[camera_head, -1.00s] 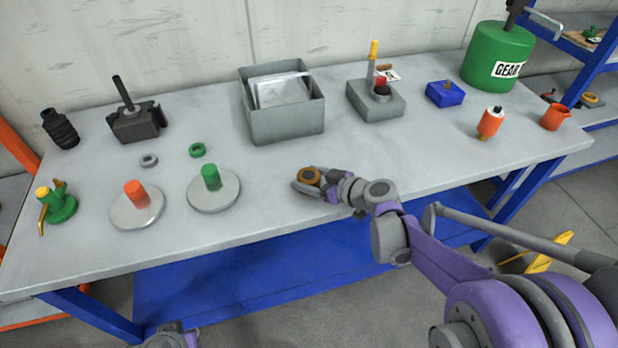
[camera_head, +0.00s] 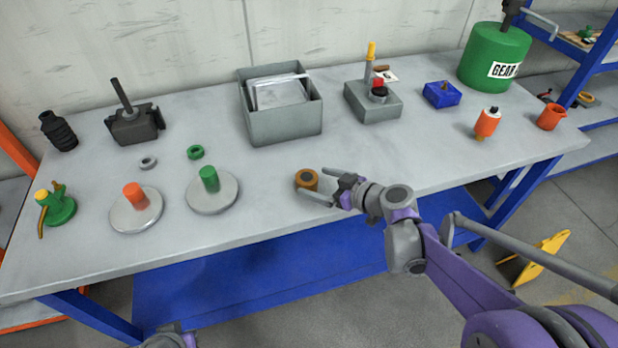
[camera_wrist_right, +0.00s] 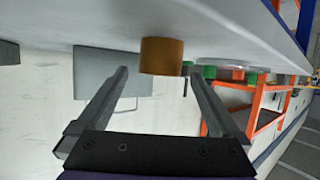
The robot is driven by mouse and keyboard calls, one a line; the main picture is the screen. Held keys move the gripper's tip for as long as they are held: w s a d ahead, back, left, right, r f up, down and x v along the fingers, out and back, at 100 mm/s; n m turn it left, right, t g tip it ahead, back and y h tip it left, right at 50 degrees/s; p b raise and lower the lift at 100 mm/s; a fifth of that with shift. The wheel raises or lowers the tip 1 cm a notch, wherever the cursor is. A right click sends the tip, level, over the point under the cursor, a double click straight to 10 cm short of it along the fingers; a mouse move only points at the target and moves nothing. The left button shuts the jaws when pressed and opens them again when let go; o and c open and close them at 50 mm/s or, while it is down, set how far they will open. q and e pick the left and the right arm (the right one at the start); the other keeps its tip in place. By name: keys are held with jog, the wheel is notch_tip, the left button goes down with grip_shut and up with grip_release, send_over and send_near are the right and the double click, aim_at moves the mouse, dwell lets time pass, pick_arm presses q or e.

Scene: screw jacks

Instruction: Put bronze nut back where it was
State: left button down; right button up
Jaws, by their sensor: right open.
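The bronze nut (camera_head: 307,179) stands on the table near its front edge, to the right of the disc with the green post. In the right wrist view the nut (camera_wrist_right: 161,56) sits ahead of the fingertips, between their lines, with its base on the tabletop. My right gripper (camera_head: 325,184) is open and empty, just to the right of the nut with its fingers pointing at it. The gripper's two fingers also show apart in the right wrist view (camera_wrist_right: 160,78).
Round discs with a green post (camera_head: 213,196) and an orange post (camera_head: 136,212) stand left of the nut. A green ring (camera_head: 195,152) and a grey ring (camera_head: 148,162) lie behind them. A grey bin (camera_head: 283,122) stands at the back.

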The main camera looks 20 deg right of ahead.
jog(key=v, duration=0.7)
jog(key=shift+s+d+r+p, duration=0.1)
jog(key=shift+r+p, duration=0.05)
jog(key=shift+p, duration=0.2)
jog(key=s+a+f+m+g+h, duration=0.2)
jog(key=s+a+f+g, duration=0.1)
jog(key=s, duration=0.3)
jog(key=s+a+f+m+g+h, duration=0.1)
jog(key=s+a+f+g, duration=0.15)
jog(key=s, duration=0.35)
jog(key=s+d+f+m+h, duration=0.2)
jog(key=s+f+m+h, duration=0.1)
jog(key=s, duration=0.5)
jog(key=shift+d+f+m+g+h, duration=0.3)
jog(key=shift+m+g+h, duration=0.15)
jog(key=shift+h, duration=0.25)
jog(key=shift+r, duration=0.15)
notch_tip(320, 180, up, 7)
jog(key=w+p, duration=0.1)
jog(key=p, duration=0.5)
jog(key=shift+w+p, duration=0.2)
jog(key=shift+p, duration=0.1)
